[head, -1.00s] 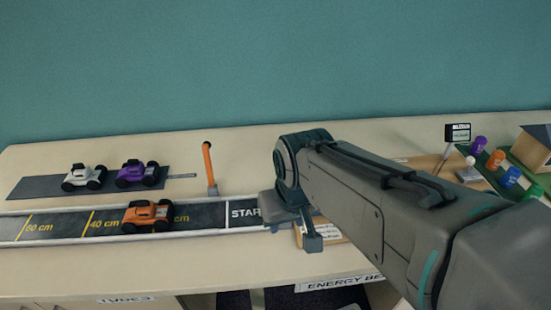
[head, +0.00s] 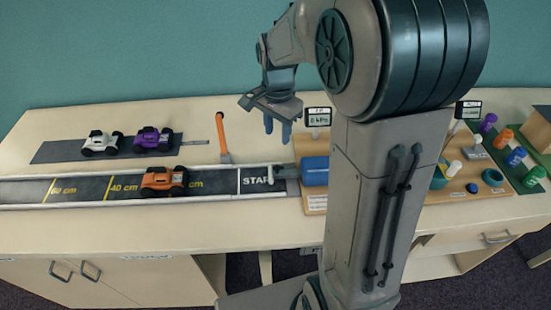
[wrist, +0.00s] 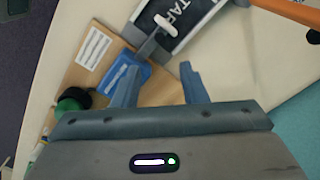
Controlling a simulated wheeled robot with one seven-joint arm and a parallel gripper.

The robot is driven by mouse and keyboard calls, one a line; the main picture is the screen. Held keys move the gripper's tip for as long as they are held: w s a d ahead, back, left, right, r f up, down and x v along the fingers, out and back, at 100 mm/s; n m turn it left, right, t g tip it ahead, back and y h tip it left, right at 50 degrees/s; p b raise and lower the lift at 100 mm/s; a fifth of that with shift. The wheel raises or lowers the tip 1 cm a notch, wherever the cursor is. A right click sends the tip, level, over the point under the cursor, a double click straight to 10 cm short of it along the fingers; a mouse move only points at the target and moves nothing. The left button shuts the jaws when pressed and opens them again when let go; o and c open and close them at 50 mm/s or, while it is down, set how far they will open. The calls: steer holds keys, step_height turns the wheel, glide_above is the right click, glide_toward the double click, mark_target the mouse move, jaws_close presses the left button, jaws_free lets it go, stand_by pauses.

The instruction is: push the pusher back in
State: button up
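The pusher (head: 271,175) is a grey rod with a pale end plate, sticking out of the blue cylinder (head: 315,171) over the START end of the track. In the wrist view the pusher's white plate (wrist: 165,25) lies over the START lettering, its rod running back to the blue cylinder (wrist: 133,66). My gripper (head: 277,129) is raised above and behind the START end, fingers pointing down. In the wrist view my gripper (wrist: 160,84) has its fingers apart with nothing between them. It is clear of the pusher. An orange car (head: 163,181) stands farther left on the track (head: 90,188).
An orange lever (head: 222,135) stands upright behind the track. White (head: 101,143) and purple (head: 153,140) cars sit on a dark strip at the back left. A small display (head: 318,117) stands behind the cylinder. My arm hides part of the board.

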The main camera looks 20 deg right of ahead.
mark_target(277, 167)
step_height(277, 167, down, 13)
steer(key=shift+r+p, duration=0.15)
steer(key=shift+p, duration=0.4)
steer(key=shift+c, duration=0.3)
